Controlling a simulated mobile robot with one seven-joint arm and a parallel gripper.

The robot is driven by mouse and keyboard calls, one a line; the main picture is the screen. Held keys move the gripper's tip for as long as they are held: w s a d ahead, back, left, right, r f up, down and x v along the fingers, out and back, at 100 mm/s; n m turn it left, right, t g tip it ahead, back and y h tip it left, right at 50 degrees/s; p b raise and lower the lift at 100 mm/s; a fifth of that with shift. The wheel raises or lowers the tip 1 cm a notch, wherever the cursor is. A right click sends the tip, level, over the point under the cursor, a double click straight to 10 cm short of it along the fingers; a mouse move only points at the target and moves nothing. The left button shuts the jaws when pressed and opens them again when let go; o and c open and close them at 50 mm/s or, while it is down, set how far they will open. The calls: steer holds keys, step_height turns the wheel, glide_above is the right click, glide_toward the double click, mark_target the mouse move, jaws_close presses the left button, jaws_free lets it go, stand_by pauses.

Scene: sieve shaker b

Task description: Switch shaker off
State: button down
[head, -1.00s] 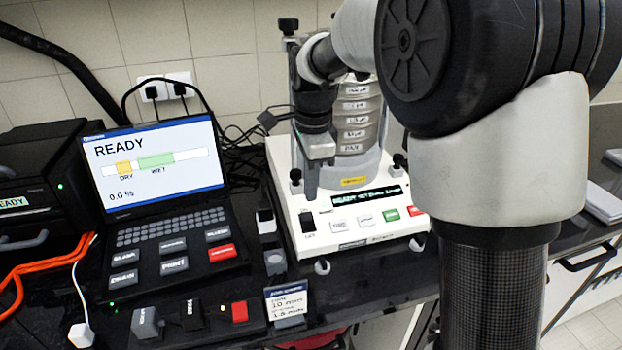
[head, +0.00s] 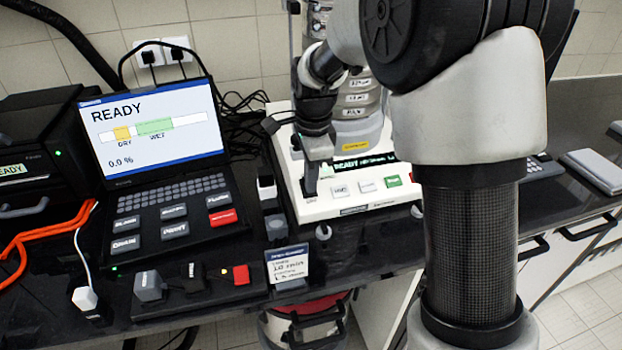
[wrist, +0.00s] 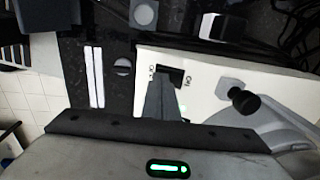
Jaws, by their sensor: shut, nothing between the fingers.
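The sieve shaker (head: 352,207) is a white box on the black bench with a stack of sieves (head: 355,100) on top. Its lit display (head: 365,163) begins with READY, partly hidden by my arm. My gripper (head: 311,192) is shut and empty, pointing down at the left front of the shaker's panel. In the wrist view the shut fingers (wrist: 163,116) reach the black rocker switch (wrist: 172,74), which has ON printed on its right side and a partly covered label on its left. The fingertips overlap the switch; I cannot tell whether they touch it or which way it is tipped.
A laptop-like analyser (head: 160,150) with a READY screen stands left of the shaker. A small card (head: 288,264) stands on the bench's front edge. Green and red buttons (head: 393,181) lie right along the shaker's panel. Cables run behind.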

steer(key=shift+f+b, duration=0.6)
steer(key=shift+b, duration=0.15)
steer(key=shift+s+r+t+p, duration=0.2)
steer(key=shift+r+t+p, duration=0.1)
steer(key=shift+r, duration=0.1)
steer(key=shift+f, duration=0.15)
steer(key=shift+w, duration=0.1)
steer(key=shift+w+a+r+p, duration=0.15)
steer(key=shift+w+r+p, duration=0.4)
steer(key=shift+w, duration=0.2)
steer(key=shift+w+r+p, duration=0.15)
steer(key=shift+r+p, duration=0.4)
step_height(320, 180, up, 13)
steer(key=s+p, duration=0.2)
steer(key=p, duration=0.1)
steer(key=shift+d+f, duration=0.2)
